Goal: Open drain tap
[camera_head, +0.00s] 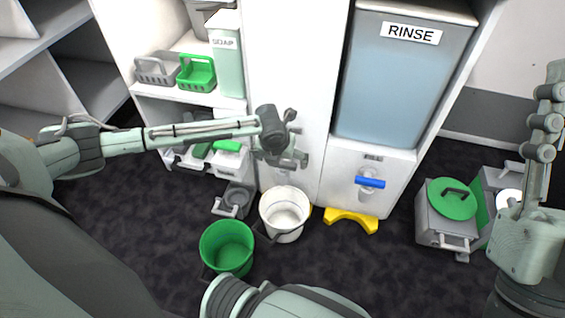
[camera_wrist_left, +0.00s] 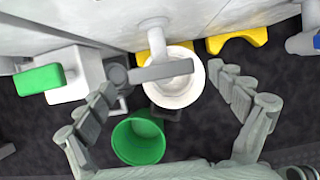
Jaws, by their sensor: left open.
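A grey tap with a flat bar handle (camera_wrist_left: 165,71) shows in the left wrist view, on a pale spout from the white cabinet front. I take it to be the drain tap. A white bucket (camera_head: 284,212) stands below it; it also shows in the left wrist view (camera_wrist_left: 180,93). My left gripper (camera_head: 288,152) is open in front of the cabinet and mostly hides the tap in the head view. In the left wrist view its fingers (camera_wrist_left: 168,85) are spread either side of the handle, apart from it. My right gripper (camera_head: 553,75) is at the right edge, seen side-on.
A green bucket (camera_head: 228,247) stands on the dark floor left of the white bucket. A RINSE tank (camera_head: 402,85) has a blue-handled tap (camera_head: 370,182) over a yellow stand (camera_head: 351,221). A grey case with a green lid (camera_head: 452,199) stands at right.

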